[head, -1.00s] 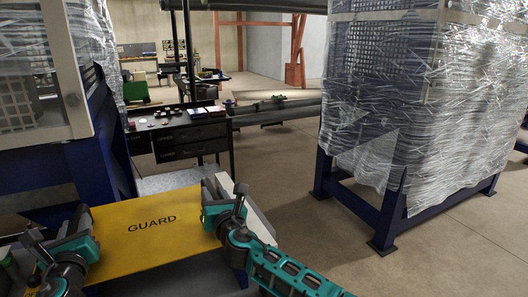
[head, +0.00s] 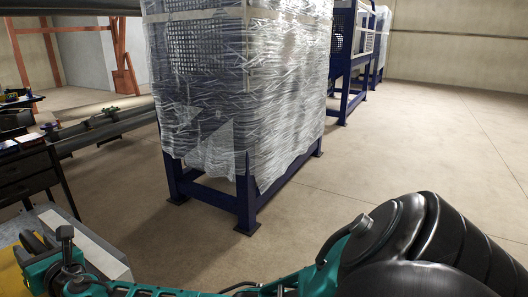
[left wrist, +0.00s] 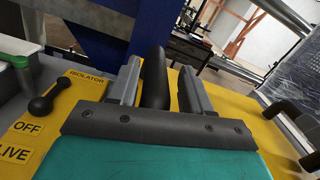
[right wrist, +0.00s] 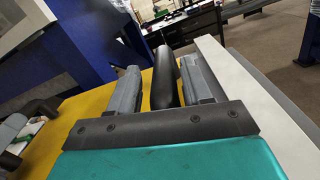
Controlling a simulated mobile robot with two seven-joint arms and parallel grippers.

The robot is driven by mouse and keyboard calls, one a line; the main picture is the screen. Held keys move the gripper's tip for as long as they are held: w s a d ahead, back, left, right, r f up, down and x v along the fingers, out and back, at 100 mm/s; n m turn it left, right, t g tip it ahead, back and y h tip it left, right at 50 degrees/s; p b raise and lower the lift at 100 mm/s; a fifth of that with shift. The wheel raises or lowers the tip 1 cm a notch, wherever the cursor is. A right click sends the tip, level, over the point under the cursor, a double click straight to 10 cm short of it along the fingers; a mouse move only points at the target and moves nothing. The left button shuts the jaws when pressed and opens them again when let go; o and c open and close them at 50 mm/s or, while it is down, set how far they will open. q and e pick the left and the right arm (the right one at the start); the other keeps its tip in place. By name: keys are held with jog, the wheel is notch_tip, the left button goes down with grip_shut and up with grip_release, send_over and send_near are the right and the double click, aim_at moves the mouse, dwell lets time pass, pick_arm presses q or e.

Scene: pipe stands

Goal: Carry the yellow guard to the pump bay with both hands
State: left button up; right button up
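The yellow guard is a flat plate; only a small edge of it (head: 8,272) shows at the lower left of the head view. In the left wrist view, my left gripper (left wrist: 158,75) has its fingers on either side of a black bar handle on the guard (left wrist: 235,100). In the right wrist view, my right gripper (right wrist: 163,72) is likewise closed around a black handle of the guard (right wrist: 85,105). In the head view, my right gripper (head: 62,250) is at the lower left; my left gripper is out of that view. The pump bay cannot be identified.
A plastic-wrapped crate on a blue frame (head: 245,200) stands ahead, with open floor (head: 400,150) to its right. Pipes (head: 105,128) and a dark workbench (head: 28,175) are at the left. An isolator lever (left wrist: 50,97) is beside my left gripper.

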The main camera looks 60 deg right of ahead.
pick_arm(q)
jog(key=shift+o, duration=1.1)
jog(key=shift+a+f, duration=0.1)
jog(key=shift+a, duration=0.1)
pick_arm(e)
jog(key=shift+o, duration=1.1)
jog(key=shift+d+f, duration=0.1)
jog(key=shift+d, duration=0.1)
pick_arm(q)
jog(key=o, duration=0.6)
jog(key=shift+f, duration=0.25)
jog(key=shift+c, duration=0.6)
pick_arm(e)
jog(key=shift+f, duration=0.2)
pick_arm(q)
jog(key=shift+r, duration=0.15)
jog(key=c, duration=0.3)
pick_arm(e)
jog(key=shift+r, duration=0.1)
jog(key=o, duration=0.6)
jog(key=shift+r, duration=0.1)
jog(key=c, duration=0.4)
pick_arm(q)
jog(key=shift+s, duration=3.75)
